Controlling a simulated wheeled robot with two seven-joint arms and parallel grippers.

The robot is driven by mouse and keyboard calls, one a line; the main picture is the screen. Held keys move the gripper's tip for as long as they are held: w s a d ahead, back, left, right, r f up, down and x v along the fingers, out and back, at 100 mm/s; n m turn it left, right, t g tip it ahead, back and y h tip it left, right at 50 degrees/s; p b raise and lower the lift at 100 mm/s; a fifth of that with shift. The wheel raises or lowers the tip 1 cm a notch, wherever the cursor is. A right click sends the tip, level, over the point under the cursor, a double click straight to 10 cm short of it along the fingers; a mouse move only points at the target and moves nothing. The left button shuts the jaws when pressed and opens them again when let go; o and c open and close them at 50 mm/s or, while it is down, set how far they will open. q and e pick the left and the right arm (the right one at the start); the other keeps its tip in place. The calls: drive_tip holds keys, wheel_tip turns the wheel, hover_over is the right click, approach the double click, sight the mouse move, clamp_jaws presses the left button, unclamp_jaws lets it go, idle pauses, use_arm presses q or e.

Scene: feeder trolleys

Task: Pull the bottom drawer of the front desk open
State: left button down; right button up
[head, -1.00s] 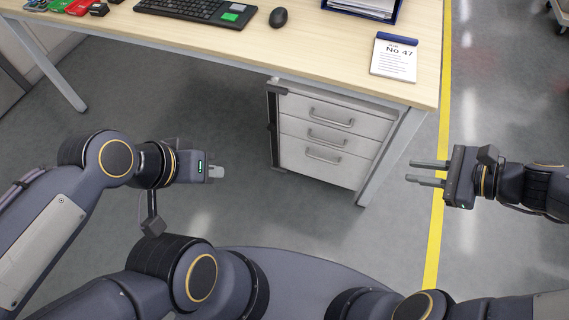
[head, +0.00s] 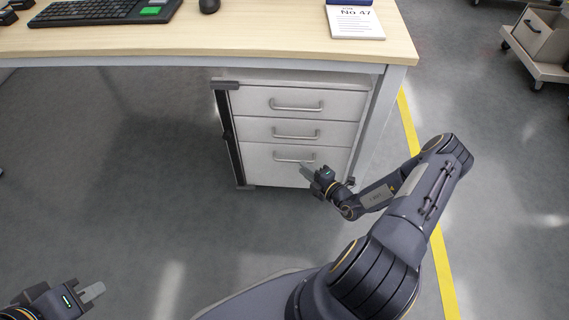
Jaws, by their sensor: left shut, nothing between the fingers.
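The front desk (head: 230,48) has a light wood top and a grey drawer unit under its right side. The bottom drawer (head: 265,172) is the lowest of three and looks flush with the others. Its bar handle (head: 290,159) shows in part. My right gripper (head: 307,171) is in front of the bottom drawer, just below the right end of that handle. Whether it touches the handle, and how far its fingers are apart, I cannot tell. My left gripper (head: 93,292) is shut and empty at the lower left, away from the desk.
The middle drawer (head: 255,130) and top drawer (head: 255,101) are closed. A keyboard (head: 100,10), a mouse (head: 209,5) and a notepad (head: 355,22) lie on the desk. A trolley (head: 540,40) stands at the upper right. The floor left of the drawers is clear.

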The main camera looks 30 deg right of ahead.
sight(294, 161)
drive_tip(key=b+x, duration=0.1)
drive_tip(key=x, duration=0.4)
drive_tip(key=shift+w+b, duration=0.15)
drive_tip(key=shift+b, duration=0.15)
drive_tip(key=shift+w+a, duration=0.15)
drive_tip(key=shift+w, duration=0.3)
drive_tip(key=shift+c, duration=0.3)
clamp_jaws()
